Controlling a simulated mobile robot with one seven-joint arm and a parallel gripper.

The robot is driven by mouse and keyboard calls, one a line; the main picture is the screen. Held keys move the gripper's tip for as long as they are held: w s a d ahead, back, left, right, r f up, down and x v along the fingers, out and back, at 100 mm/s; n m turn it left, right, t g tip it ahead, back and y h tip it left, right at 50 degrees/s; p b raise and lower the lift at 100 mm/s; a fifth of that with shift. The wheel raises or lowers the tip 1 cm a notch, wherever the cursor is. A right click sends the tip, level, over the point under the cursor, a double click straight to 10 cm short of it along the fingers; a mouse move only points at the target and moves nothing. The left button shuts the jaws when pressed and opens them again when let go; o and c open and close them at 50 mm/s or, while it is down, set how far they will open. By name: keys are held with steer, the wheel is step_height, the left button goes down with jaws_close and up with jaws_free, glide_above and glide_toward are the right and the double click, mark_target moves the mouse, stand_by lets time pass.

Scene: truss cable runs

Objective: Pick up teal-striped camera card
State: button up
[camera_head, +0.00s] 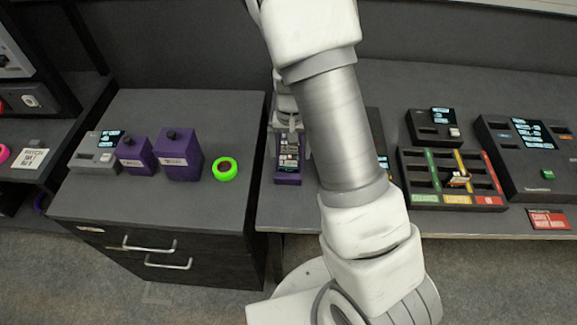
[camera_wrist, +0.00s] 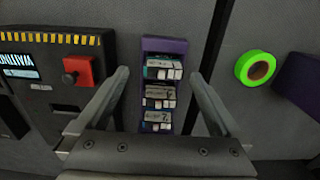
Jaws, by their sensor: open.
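A purple rack (camera_wrist: 165,45) holds several pale cards with printed labels in a column. The far card (camera_wrist: 163,68) seems to show a teal edge, but the stripes are too small to tell for certain. A middle card (camera_wrist: 160,97) and a near card (camera_wrist: 158,120) lie below it in the picture. My gripper (camera_wrist: 160,76) is open and empty, with one finger on each side of the rack. In the head view the rack (camera_head: 288,181) stands near the table's front edge, partly hidden under my gripper.
A green tape roll (camera_wrist: 257,68) lies to the right, across a gap between surfaces. In the head view, a colour-striped sorting tray (camera_head: 408,168) lies at right.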

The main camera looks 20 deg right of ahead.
mark_target(288, 161)
steer(key=shift+w+a+f, duration=0.15)
steer(key=shift+f, duration=1.3)
steer(key=shift+w+a+f, duration=0.1)
steer(key=shift+f, duration=1.35)
steer(key=c, duration=1.4)
steer(key=shift+r, duration=0.1)
